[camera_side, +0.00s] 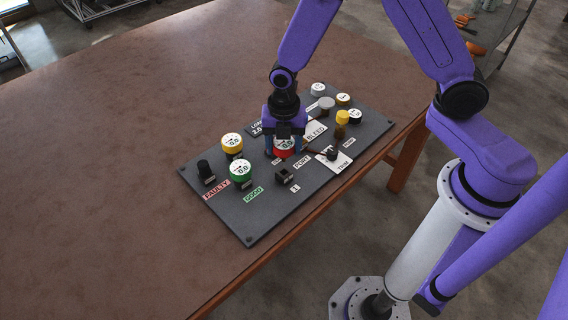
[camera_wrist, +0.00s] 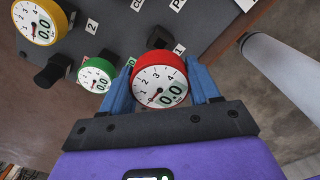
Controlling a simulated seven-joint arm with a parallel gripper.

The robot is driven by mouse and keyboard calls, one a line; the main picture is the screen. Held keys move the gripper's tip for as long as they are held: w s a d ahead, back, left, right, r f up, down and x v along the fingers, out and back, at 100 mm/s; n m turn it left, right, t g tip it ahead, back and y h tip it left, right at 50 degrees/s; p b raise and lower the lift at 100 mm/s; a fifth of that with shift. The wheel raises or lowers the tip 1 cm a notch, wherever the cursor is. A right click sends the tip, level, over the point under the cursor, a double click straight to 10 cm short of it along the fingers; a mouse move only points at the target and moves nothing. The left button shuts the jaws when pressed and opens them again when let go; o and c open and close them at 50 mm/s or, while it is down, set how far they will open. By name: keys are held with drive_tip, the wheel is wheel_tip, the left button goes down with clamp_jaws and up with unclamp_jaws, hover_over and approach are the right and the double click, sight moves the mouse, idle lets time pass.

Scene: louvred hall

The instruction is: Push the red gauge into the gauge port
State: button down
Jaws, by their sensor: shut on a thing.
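The red gauge (camera_side: 285,148) has a round white dial and a red rim. My gripper (camera_side: 283,144) is shut on it, with one blue finger on each side. In the wrist view the red gauge (camera_wrist: 160,79) sits between the fingertips, dial towards the camera. The gauge seems to be held above the board; its underside is hidden. A black square socket (camera_side: 284,176) stands on the board beside the PORT and 1 labels, a little nearer the front edge than the gauge.
A yellow gauge (camera_side: 232,144) and green gauge (camera_side: 240,171) stand left of the gripper on the dark board (camera_side: 250,222). A black post (camera_side: 205,170) is at its left end. Several knobs, including a yellow one (camera_side: 342,118), crowd the right. The brown table (camera_side: 110,180) is clear at left.

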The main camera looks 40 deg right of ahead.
drive_tip(key=shift+r, duration=0.75)
drive_tip(key=w+d+r+m, duration=0.1)
drive_tip(key=w+d+m, duration=0.45)
drive_tip(key=d, duration=0.55)
drive_tip(key=shift+m, duration=0.25)
drive_tip(key=shift+s+d+f, duration=0.1)
drive_tip(key=shift+d+f, duration=0.05)
drive_tip(key=shift+f, duration=1.55)
drive_tip(key=shift+d+f, duration=0.1)
drive_tip(key=shift+f, duration=1.55)
drive_tip(key=shift+f, duration=0.2)
drive_tip(key=shift+f, duration=1)
